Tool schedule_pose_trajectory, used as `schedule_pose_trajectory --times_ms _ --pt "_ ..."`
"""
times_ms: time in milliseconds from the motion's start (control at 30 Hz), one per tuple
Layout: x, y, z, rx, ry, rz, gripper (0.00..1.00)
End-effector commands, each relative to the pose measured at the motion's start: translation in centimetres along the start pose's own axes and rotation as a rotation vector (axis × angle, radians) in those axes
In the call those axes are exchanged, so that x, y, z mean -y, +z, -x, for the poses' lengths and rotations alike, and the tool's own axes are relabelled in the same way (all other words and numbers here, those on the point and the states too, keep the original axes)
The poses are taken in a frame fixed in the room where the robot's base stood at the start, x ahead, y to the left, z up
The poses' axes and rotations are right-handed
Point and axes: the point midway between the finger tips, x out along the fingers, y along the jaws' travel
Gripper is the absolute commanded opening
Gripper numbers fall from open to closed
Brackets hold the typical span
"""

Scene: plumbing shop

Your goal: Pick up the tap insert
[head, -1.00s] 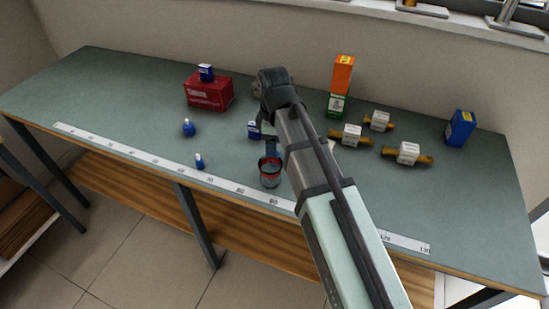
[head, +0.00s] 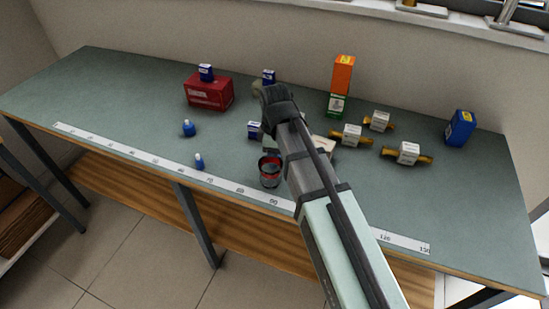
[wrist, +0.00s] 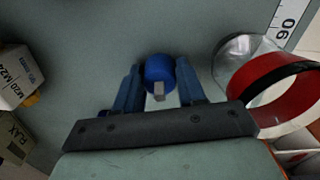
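The tap insert (wrist: 160,70) is a small blue round piece with a short grey square stem facing the wrist camera. It sits between the two blue fingers of my gripper (wrist: 159,82), with little or no gap on either side. I cannot tell whether the fingers touch it. Two other small blue pieces stand apart at the left, one farther back (head: 189,128) and one near the ruler (head: 199,162).
A red-rimmed tin (head: 270,172) stands close beside my gripper and shows large in the wrist view (wrist: 265,85). White-boxed brass fittings (head: 351,135) lie to the right. The bench (head: 110,95) is clear at far left.

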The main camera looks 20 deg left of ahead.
Motion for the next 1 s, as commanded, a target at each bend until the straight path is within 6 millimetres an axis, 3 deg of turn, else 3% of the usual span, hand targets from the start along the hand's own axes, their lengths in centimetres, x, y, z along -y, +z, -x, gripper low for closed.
schedule_pose_trajectory --times_ms 333,667,1000 --pt "0.0 0.0 0.0 0.0 0.0 0.0 0.06" --pt "0.0 0.0 0.5 0.0 0.001 0.0 0.06" --pt "-0.1 -0.1 4.9 -0.001 0.002 0.001 0.06"
